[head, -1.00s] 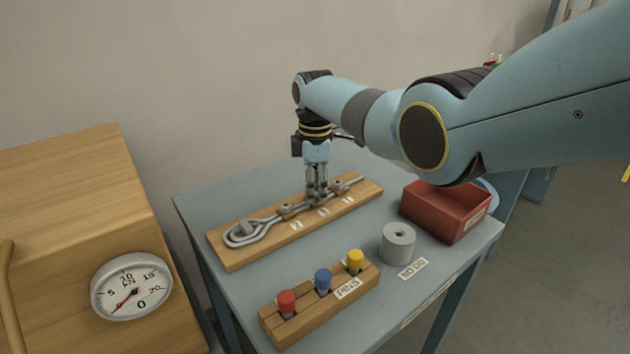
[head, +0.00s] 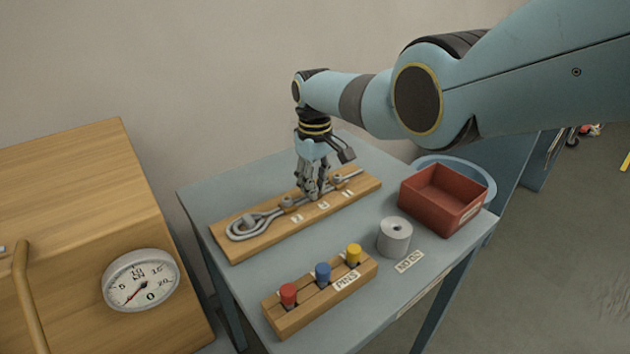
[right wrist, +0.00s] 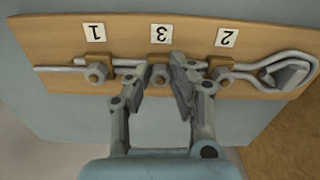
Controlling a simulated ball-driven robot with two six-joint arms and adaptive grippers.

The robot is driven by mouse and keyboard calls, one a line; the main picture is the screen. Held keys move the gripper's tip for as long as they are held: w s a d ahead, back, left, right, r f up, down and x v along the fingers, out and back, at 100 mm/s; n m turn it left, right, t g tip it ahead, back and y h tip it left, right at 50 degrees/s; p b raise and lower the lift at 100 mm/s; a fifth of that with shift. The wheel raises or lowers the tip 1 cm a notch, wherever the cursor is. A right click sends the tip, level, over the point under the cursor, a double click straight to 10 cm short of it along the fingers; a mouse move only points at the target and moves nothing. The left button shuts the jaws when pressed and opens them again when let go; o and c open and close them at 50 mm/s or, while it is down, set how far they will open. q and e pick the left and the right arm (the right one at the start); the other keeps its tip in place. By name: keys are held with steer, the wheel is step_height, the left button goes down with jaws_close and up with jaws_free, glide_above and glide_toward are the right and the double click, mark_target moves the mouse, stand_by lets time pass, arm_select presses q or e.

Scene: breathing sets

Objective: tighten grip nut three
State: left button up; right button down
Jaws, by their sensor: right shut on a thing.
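A wooden board (head: 234,250) on the blue-grey table carries a wire rope with a loop at its left end and grip nuts marked 2, 3 and 1 from left to right. My right gripper (head: 312,194) points down at the middle of the board. In the right wrist view its fingers (right wrist: 156,82) stand on both sides of grip nut three (right wrist: 160,75), below the tag marked 3 (right wrist: 161,34), and are shut on it. Nut one (right wrist: 96,74) and nut two (right wrist: 221,73) stand free on either side. My left gripper is not in view.
A pin block (head: 322,300) with red, blue and yellow pins stands in front. A grey cylinder (head: 395,238) and a red bin (head: 440,200) are at right. A wooden cabinet with a dial gauge (head: 141,280) is at left, its needle near the low end.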

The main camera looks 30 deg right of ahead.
steer(key=m, duration=0.3)
steer(key=shift+r+m, duration=0.1)
steer(key=shift+m, duration=0.3)
steer(key=m, duration=0.3)
steer(key=shift+a+m, duration=0.15)
steer(key=shift+m, duration=0.15)
steer(key=m, duration=0.6)
steer(key=shift+w, duration=0.15)
steer(key=m, duration=0.4)
steer(key=shift+w+a+m, duration=0.1)
steer(key=shift+m, duration=0.3)
steer(key=shift+w+m, duration=0.1)
steer(key=shift+m, duration=2.2)
steer(key=c, duration=1.2)
jaws_free()
